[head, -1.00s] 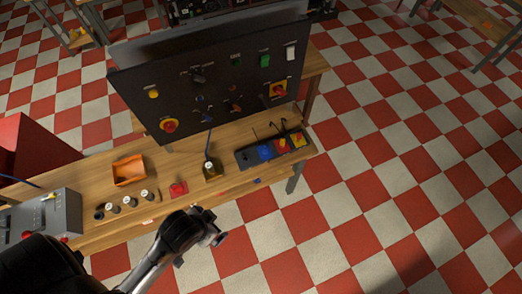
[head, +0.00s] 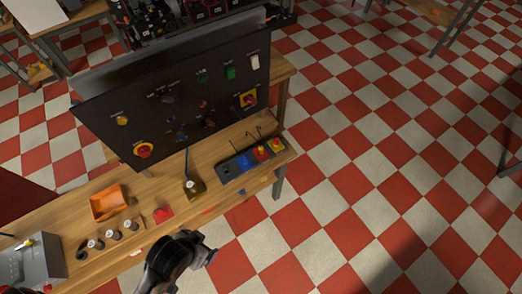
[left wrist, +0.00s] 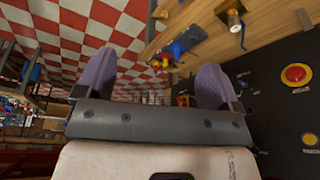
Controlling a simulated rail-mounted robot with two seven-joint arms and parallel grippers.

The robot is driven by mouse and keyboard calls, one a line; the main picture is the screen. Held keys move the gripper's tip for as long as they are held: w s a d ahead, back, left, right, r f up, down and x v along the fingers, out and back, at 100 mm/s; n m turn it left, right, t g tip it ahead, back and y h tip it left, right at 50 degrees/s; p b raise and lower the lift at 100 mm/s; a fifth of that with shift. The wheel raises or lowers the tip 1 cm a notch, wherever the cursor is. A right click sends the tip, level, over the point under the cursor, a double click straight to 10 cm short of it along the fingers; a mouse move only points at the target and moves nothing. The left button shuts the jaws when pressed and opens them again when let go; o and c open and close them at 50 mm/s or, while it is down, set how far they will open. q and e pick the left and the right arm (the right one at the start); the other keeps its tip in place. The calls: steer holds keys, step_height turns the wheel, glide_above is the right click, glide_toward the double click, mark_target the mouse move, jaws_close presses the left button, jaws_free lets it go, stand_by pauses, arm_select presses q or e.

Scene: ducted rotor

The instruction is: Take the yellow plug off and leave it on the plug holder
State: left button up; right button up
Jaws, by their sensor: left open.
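The plug holder is a long dark tray (head: 226,172) at the right end of the bench, with blue, red and yellow places; it also shows in the left wrist view. A small yellow piece (head: 261,149) shows at its red place, and a yellow place (head: 276,145) is at its right end. I cannot tell for certain which is the yellow plug or how it is seated. My left gripper (left wrist: 157,85) is open and empty, with two purple-grey fingers apart. In the head view its arm is in front of the bench, away from the holder. My right gripper is not in view.
A black upright panel (head: 165,95) with buttons and switches stands behind the holder. On the wooden bench are an orange bin (head: 108,202), a red block (head: 163,214), a brass-coloured box (head: 194,188) with a blue cable, and several small cylinders. Checkered floor lies open at right.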

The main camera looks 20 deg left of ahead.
arm_select(q)
steer(key=shift+a, duration=0.15)
steer(key=c, duration=0.5)
